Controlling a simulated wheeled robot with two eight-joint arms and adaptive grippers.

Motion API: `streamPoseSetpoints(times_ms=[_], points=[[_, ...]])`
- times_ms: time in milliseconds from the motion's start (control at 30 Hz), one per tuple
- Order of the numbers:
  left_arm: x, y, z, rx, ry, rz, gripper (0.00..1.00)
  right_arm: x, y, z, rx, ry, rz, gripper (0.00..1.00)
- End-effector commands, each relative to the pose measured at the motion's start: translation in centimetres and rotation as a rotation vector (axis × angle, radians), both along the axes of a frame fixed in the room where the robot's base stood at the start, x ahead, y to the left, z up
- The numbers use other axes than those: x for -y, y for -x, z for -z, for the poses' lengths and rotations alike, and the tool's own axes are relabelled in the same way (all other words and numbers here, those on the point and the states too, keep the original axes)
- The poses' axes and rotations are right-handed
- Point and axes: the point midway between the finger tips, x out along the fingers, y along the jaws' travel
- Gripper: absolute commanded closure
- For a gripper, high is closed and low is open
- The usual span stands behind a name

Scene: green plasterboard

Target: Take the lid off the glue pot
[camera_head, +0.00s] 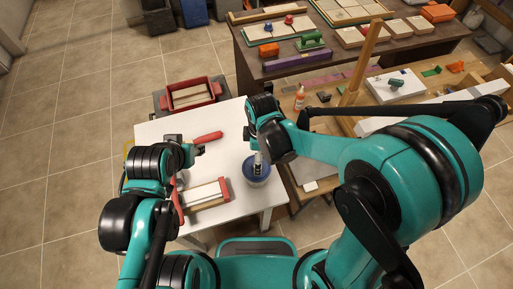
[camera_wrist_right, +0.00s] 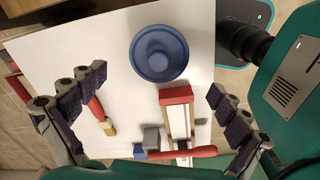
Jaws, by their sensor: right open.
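The glue pot (camera_head: 256,177) is blue and round and stands at the right part of the white table. In the right wrist view its round blue lid (camera_wrist_right: 159,54) with a central knob is seen from above and appears to sit on the pot. My right gripper (camera_head: 259,158) is above the pot and partly covers it.
The white table (camera_head: 230,152) also holds a red-handled tool (camera_head: 208,137) and a red-ended block (camera_head: 207,194) near the left gripper. A red tray (camera_head: 190,93) stands behind. A workbench with a glue bottle (camera_head: 299,97) and a wooden post (camera_head: 362,62) is at the right.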

Motion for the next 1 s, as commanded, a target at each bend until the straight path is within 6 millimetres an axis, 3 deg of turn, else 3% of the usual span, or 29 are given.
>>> streamPoseSetpoints(times_ms=[167,600,1000], points=[[0.0,0.0,-0.4,0.0,0.0,0.0,0.6,-0.9,0.2,1.1,-0.027,0.013,-0.077,0.0],[0.0,0.0,1.3,0.0,0.0,0.0,0.6,-0.9,0.2,7.4,-0.026,0.013,-0.076,0.0],[0.0,0.0,1.5,0.0,0.0,0.0,0.6,-0.8,0.2,8.4,-0.026,0.013,-0.075,0.0]])
